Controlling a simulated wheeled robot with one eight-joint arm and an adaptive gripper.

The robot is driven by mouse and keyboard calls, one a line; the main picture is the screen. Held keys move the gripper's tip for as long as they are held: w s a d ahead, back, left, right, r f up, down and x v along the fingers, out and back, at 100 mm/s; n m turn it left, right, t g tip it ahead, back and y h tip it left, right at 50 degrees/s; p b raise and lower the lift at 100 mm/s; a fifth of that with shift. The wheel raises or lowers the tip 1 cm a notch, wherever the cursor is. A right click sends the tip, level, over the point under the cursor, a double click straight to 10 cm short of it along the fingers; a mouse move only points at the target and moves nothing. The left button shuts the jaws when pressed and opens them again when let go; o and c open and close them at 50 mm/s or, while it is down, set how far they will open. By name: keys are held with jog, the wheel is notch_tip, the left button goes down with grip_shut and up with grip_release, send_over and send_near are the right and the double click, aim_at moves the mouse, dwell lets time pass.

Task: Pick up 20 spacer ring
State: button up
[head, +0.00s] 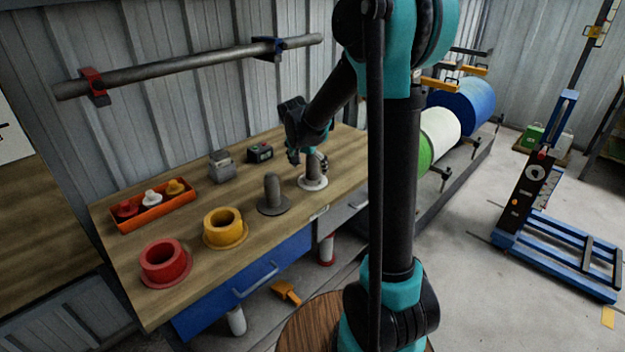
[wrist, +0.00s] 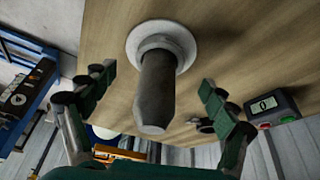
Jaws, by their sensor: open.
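A grey post (head: 313,165) stands upright at the right part of the wooden bench, with a flat white ring (head: 313,184) around its base. I see no number on the ring and cannot tell whether it is the 20 spacer ring. In the wrist view the round-ended post (wrist: 158,90) points toward the camera, with the white ring (wrist: 134,42) behind it against the bench. My gripper (head: 307,159) is at the top of this post. In the wrist view my gripper (wrist: 158,88) is open, one finger on each side of the post, apart from it and empty.
A second grey post (head: 272,190) stands left of the first. A yellow flanged ring (head: 224,228), a red flanged ring (head: 164,263) and an orange tray (head: 151,216) sit further left. A small display box (wrist: 265,105) reading 0 is near.

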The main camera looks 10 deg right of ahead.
aim_at(312, 173)
jog(key=x, duration=0.4)
jog(key=shift+w+d+f, duration=0.15)
jog(key=shift+f, duration=0.2)
jog(key=c, duration=1.5)
jog(key=shift+r, duration=0.1)
